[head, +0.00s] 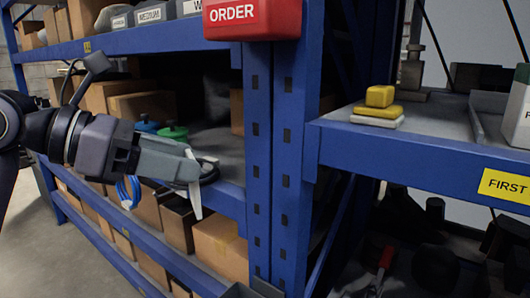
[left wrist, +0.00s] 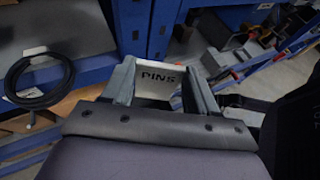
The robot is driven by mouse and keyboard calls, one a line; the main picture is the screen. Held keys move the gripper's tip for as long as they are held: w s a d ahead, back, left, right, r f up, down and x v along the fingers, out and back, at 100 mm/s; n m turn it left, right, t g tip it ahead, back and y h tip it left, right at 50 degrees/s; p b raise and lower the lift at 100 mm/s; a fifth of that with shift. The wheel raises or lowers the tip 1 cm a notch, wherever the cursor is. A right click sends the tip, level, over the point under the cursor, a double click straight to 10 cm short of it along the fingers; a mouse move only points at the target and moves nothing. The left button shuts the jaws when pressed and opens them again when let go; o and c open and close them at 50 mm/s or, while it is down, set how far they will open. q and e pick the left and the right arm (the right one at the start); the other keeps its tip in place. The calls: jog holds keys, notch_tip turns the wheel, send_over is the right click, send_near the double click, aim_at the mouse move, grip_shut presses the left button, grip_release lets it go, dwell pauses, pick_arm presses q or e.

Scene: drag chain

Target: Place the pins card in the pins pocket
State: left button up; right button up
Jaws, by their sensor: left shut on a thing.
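The pins card (left wrist: 156,77) is a pale plate with dark letters reading PINS, between the two fingers of my left gripper (left wrist: 157,68) in the left wrist view. In the head view my left gripper (head: 184,165) is shut on the card (head: 194,192), which shows nearly edge-on as a thin white strip. The gripper is in front of the left blue shelf, left of the blue upright. I cannot make out a pocket marked for pins in either view. My right gripper is not in view.
A black cable coil (left wrist: 38,82) lies on the shelf beside the gripper. Yellow and white blocks (head: 379,100) lie on the right shelf (head: 430,165). Cardboard boxes (head: 222,248) fill the lower shelf.

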pick_arm(q)
jog(key=s+a+f+n+t+y, duration=0.15)
jog(key=a+f, duration=0.35)
jog(key=f, duration=0.5)
jog(key=s+a+f+n+t, duration=0.1)
jog(key=s+a+f, duration=0.25)
jog(key=f, duration=0.75)
notch_tip(320, 180, up, 9)
jog(key=w+p, duration=0.1)
jog(key=p, duration=1.2)
jog(key=shift+a+f+p, duration=0.2)
jog(key=shift+a+p, duration=0.15)
jog(key=shift+p, duration=0.05)
